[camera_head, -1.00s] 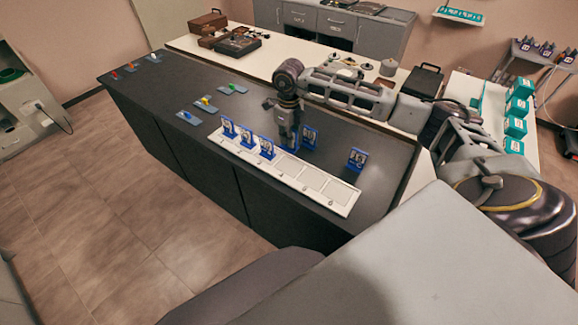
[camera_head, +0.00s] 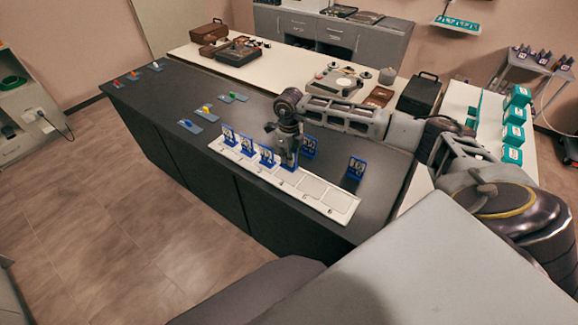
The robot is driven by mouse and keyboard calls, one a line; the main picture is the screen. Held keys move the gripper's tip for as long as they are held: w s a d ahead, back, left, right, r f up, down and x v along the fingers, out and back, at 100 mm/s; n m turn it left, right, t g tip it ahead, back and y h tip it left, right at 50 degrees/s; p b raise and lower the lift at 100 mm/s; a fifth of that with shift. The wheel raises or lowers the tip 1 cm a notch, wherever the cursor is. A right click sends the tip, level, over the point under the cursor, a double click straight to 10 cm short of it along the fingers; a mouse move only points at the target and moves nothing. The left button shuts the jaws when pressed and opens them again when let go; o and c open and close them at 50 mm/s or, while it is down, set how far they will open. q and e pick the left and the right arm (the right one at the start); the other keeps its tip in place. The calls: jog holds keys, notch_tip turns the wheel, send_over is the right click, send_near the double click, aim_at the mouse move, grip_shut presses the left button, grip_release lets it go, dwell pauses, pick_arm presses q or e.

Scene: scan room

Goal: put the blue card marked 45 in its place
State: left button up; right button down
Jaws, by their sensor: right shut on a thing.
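The white tray (camera_head: 341,203) lies on the dark counter with a row of places. Three blue cards stand upright in its left places: one (camera_head: 229,136), one (camera_head: 247,145) and one (camera_head: 266,155). My right gripper (camera_head: 288,152) is shut on a fourth blue card (camera_head: 289,164), upright at the place right of these, partly hidden by the fingers. I cannot tell whether it touches the tray. Two more blue cards stand on the counter behind the tray, one (camera_head: 309,147) and one (camera_head: 355,168). The numbers are too small to read surely. My left gripper is not in view.
The places at the tray's right end are empty. Several small plates with coloured pieces (camera_head: 203,111) lie on the counter's left part. A white table (camera_head: 296,72) behind holds cases and devices. Teal boxes (camera_head: 513,134) stand at the right.

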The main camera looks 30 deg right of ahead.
notch_tip(320, 180, down, 4)
jog(key=shift+f+p, duration=0.15)
jog(key=shift+p, duration=0.15)
jog(key=shift+f, duration=0.3)
jog(key=c, duration=1.9)
grip_release()
jog(key=o, duration=0.4)
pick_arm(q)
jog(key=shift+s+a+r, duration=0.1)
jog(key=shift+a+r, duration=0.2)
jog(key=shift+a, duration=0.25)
pick_arm(e)
jog(key=shift+r, duration=0.2)
